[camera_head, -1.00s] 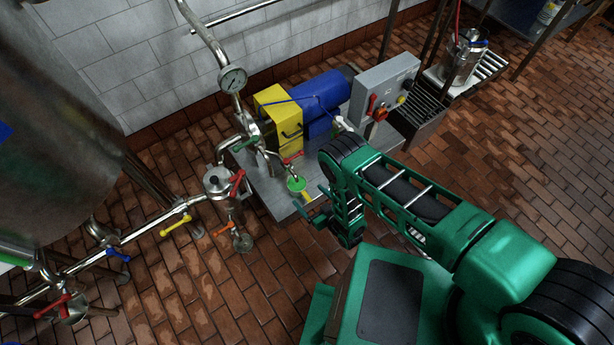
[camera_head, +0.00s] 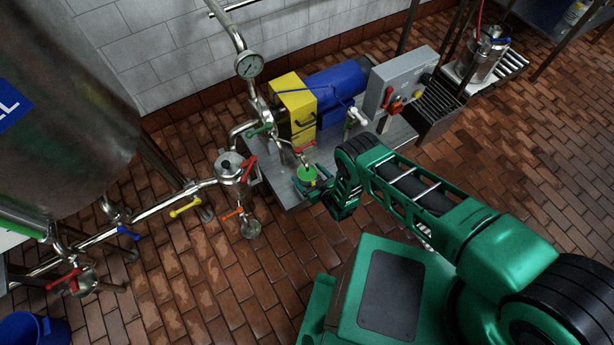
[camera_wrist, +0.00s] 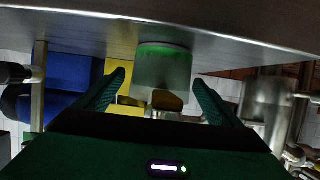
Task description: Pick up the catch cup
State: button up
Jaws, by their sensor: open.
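The catch cup (camera_head: 307,176), green at the top in the head view, stands near the front edge of the metal pump table. My gripper (camera_head: 316,188) is open at the cup's near side. In the wrist view, my gripper's two fingers (camera_wrist: 159,79) are spread to either side of the cup, with gaps visible. I cannot tell how far the fingertips reach past it.
The table (camera_head: 279,184) bears a yellow guard (camera_head: 293,104) and blue motor (camera_head: 335,88) behind the cup. A pipe with a pressure gauge (camera_head: 249,66) rises left of them. A grey control box (camera_head: 396,78) stands right. A steel strainer (camera_head: 231,167) and valve pipes lie left.

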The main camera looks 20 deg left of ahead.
jog(key=shift+w+a+f, duration=0.1)
jog(key=shift+w+a, duration=0.05)
jog(key=shift+a, duration=0.05)
jog(key=c, duration=1.4)
jog(key=shift+o, duration=0.2)
